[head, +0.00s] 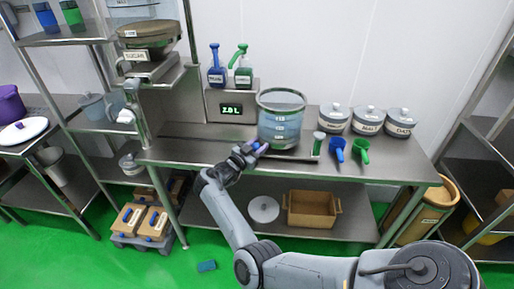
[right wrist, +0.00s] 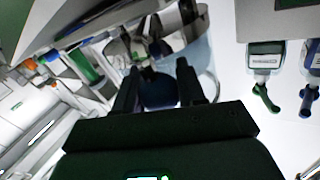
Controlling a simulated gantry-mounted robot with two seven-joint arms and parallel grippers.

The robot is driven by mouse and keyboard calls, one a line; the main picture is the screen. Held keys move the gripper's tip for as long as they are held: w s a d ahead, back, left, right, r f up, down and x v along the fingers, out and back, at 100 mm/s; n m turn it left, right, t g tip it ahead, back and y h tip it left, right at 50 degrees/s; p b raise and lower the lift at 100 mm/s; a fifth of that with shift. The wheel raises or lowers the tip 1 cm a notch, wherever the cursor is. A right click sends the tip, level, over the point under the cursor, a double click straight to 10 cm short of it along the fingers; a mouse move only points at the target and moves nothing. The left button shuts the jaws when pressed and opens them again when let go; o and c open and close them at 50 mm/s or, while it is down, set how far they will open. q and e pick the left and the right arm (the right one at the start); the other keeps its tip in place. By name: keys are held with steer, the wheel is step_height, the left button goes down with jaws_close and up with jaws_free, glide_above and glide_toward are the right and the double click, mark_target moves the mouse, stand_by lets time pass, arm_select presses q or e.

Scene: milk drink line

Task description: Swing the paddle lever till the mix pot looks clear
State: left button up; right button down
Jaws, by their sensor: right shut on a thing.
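The mix pot (head: 280,122) is a see-through cylinder with white level marks and a bluish-grey tint, standing on the steel bench. Its curved wall also shows in the right wrist view (right wrist: 197,52). My right gripper (head: 252,149) is at the pot's lower left front, shut on the blue knob (head: 262,147) of the paddle lever. In the right wrist view the dark blue knob (right wrist: 158,90) sits between the two fingers. Most of the lever is hidden by the gripper. I cannot make out the pot's contents closely. My left gripper is not in view.
A display (head: 231,108) reading 2.0 L stands behind the pot's left. A blue pump bottle (head: 216,72) and a green one (head: 242,73) are above it. Lidded jars (head: 368,120), a blue scoop (head: 338,150) and a green scoop (head: 362,152) are to the right.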

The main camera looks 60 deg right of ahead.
steer(key=c, duration=0.9)
jaws_free()
steer(key=shift+s+d+r, duration=0.1)
steer(key=shift+d+r, duration=0.05)
steer(key=shift+r, duration=0.1)
steer(key=shift+o, duration=1.1)
steer(key=shift+d, duration=0.2)
steer(key=shift+a, duration=0.1)
steer(key=shift+a+f, duration=0.1)
steer(key=shift+a, duration=0.1)
steer(key=w+a, duration=0.2)
steer(key=a, duration=0.8)
steer(key=shift+a+p, duration=0.2)
steer(key=shift+p, duration=0.1)
